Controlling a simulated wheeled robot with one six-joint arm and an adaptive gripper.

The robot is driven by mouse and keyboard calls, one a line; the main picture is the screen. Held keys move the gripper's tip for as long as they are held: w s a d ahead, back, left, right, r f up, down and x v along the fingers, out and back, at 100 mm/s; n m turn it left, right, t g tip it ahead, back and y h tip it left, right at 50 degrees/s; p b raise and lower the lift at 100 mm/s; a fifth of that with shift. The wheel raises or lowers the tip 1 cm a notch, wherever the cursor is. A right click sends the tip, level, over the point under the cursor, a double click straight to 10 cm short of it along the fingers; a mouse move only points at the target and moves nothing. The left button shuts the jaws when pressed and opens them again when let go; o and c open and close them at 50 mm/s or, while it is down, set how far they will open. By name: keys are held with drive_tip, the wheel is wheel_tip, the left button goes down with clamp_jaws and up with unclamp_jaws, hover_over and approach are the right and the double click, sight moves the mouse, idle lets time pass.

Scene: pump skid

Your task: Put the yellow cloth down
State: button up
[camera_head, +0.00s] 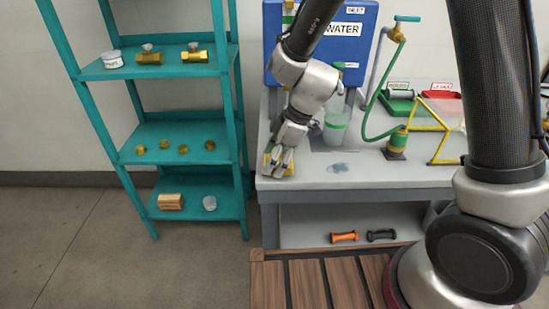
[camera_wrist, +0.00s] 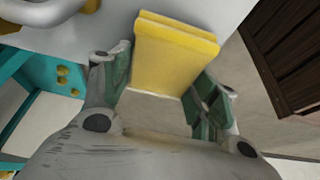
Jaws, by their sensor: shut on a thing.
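The yellow cloth (camera_wrist: 172,58) is a folded yellow pad between the fingertips of my gripper in the wrist view. My gripper (camera_wrist: 166,88) is shut on it, with a finger at each side. In the head view my gripper (camera_head: 278,166) is at the left front corner of the grey bench (camera_head: 400,178). Only a little of the yellow cloth (camera_head: 266,160) shows there, behind the fingers. I cannot tell whether the cloth touches the bench top.
A wet blue patch (camera_head: 338,167) lies on the bench right of my gripper. A green-topped clear container (camera_head: 336,125) stands close behind. A teal shelf (camera_head: 180,130) with brass fittings is to the left. Red and green trays (camera_head: 440,98) are at the back right.

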drive_tip(key=shift+f, duration=0.45)
drive_tip(key=o, duration=1)
